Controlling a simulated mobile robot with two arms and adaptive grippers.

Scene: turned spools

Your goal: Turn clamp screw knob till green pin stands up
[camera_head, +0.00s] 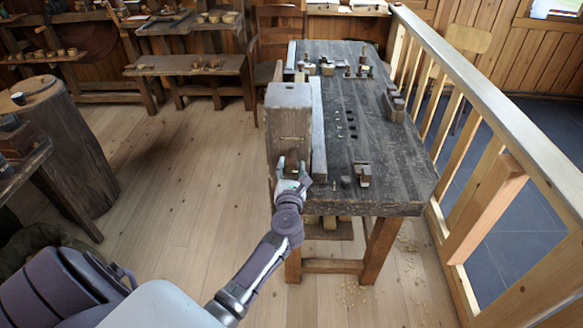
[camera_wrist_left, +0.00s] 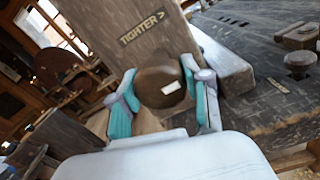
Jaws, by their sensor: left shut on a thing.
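The clamp screw knob (camera_wrist_left: 157,82) is a round dark brown knob with a small white mark, facing the left wrist camera. Teal-padded fingers of my left gripper (camera_wrist_left: 164,92) are on both sides of it, shut on it. The knob sits in front of the clamp's wooden jaw board (camera_wrist_left: 115,22), which bears the label "TIGHTER >". In the head view, my left gripper (camera_head: 292,172) is at the near face of the tall jaw board (camera_head: 288,118), at the bench's left side. I cannot make out a green pin in either view. My right gripper is not in view.
A dark workbench (camera_head: 370,150) with small wooden blocks and tools on it stands right of the jaw. A wooden railing (camera_head: 500,110) runs along the bench's right. A log stump (camera_head: 62,145) stands at the left. The plank floor (camera_head: 170,190) between is clear.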

